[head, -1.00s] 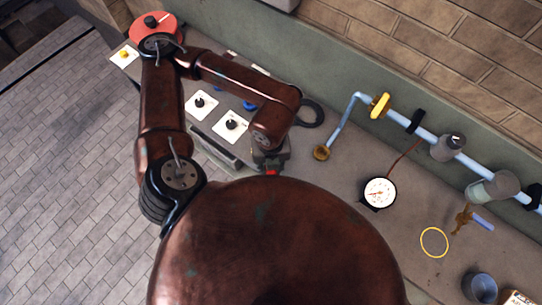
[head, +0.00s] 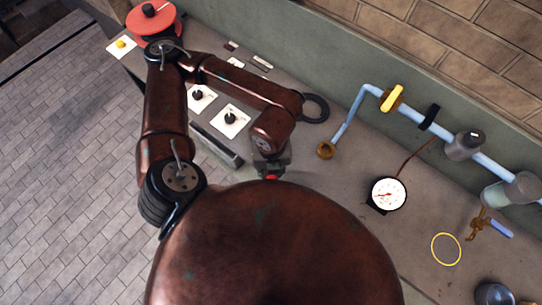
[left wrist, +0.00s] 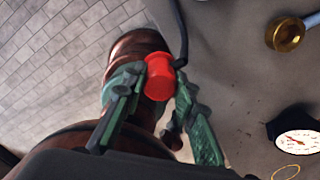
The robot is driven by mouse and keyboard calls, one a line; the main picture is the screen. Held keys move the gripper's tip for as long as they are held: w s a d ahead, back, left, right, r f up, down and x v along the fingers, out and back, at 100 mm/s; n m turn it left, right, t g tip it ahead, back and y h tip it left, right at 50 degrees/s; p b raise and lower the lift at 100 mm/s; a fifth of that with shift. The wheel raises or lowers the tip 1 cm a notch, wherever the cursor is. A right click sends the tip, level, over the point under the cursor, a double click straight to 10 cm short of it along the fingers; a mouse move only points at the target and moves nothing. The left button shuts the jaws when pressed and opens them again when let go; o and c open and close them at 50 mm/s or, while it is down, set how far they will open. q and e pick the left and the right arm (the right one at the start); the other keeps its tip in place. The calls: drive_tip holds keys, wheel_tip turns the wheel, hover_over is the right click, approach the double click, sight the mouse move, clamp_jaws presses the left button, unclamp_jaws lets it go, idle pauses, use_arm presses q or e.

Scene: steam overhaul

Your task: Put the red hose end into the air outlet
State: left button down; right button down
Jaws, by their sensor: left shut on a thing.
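The red hose end (left wrist: 158,78) is a short red cylinder between the green fingers of my left gripper (left wrist: 160,95), which is shut on it. In the head view, my left gripper (head: 270,165) hangs over the bench, left of the pipe, with a little red showing below it. A brass fitting (head: 325,150) at the lower end of the blue pipe looks like the air outlet. It also shows in the left wrist view (left wrist: 287,35), apart from and to the right of the hose end. My right gripper is out of view.
A round white gauge (head: 388,194) stands right of the brass fitting. The blue pipe (head: 450,148) carries a yellow handle (head: 392,98). A yellow ring (head: 446,249) and several panel knobs are also on the bench. The bench between gripper and gauge looks mostly clear.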

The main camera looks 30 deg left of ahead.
use_arm(q)
drive_tip(key=w+d+b, duration=0.3)
drive_tip(key=w+d, duration=0.1)
drive_tip(key=w, duration=0.7)
drive_tip(key=shift+d, duration=0.35)
drive_tip(key=w+d+b, duration=0.3)
drive_tip(key=w+d, duration=0.1)
drive_tip(key=w, duration=0.6)
drive_tip(key=shift+w+d, duration=0.4)
drive_tip(key=shift+f+b, duration=1.25)
drive_tip(key=shift+f, duration=1.7)
drive_tip(key=c, duration=1.5)
unclamp_jaws()
wheel_tip(320, 180, up, 12)
